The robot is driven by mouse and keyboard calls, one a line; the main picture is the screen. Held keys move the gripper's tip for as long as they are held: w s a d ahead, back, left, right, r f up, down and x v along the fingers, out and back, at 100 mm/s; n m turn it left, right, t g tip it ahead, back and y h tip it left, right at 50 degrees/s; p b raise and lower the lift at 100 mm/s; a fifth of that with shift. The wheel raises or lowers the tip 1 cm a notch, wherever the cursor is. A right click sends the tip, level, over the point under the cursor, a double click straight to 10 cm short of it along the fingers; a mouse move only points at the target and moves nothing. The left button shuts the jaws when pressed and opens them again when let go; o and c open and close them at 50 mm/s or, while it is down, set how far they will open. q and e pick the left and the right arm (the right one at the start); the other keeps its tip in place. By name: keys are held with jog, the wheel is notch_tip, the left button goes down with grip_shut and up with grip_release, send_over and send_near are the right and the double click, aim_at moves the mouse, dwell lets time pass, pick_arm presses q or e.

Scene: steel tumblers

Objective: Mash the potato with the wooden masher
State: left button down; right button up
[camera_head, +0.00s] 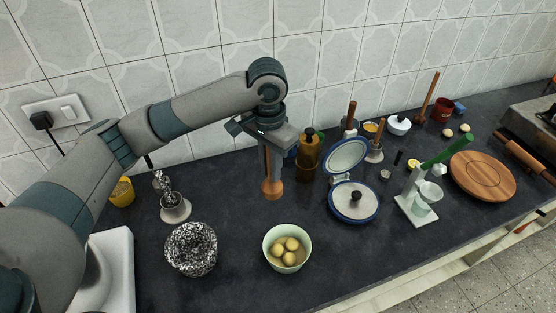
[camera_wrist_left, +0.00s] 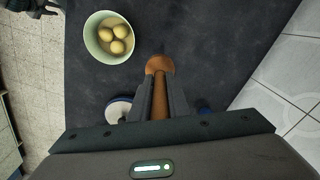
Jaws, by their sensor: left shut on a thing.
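A pale green bowl (camera_head: 271,262) with several round yellow potatoes (camera_head: 291,244) stands on the dark counter. The bowl also shows in the left wrist view (camera_wrist_left: 90,41), with the potatoes (camera_wrist_left: 119,32) inside. My left gripper (camera_head: 268,146) is shut on the handle of the wooden masher (camera_head: 271,187). The masher hangs head down, behind the bowl and apart from it in the head view. In the left wrist view the masher (camera_wrist_left: 159,66) sticks out between the fingers (camera_wrist_left: 160,100). My right gripper is not in view.
A speckled bowl (camera_head: 191,249) stands left of the potato bowl. An amber bottle (camera_head: 308,158) and a blue-rimmed lidded pot (camera_head: 354,202) stand to the right. A metal tumbler-like holder (camera_head: 175,209) and a yellow cup (camera_head: 122,192) are at left.

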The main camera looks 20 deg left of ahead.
pick_arm(q)
jog(key=s+a+n+b, duration=0.1)
jog(key=s+n, duration=0.3)
jog(key=s, duration=0.6)
jog(key=shift+s+a+n, duration=0.4)
jog(key=shift+a, duration=0.25)
jog(key=shift+r, duration=0.1)
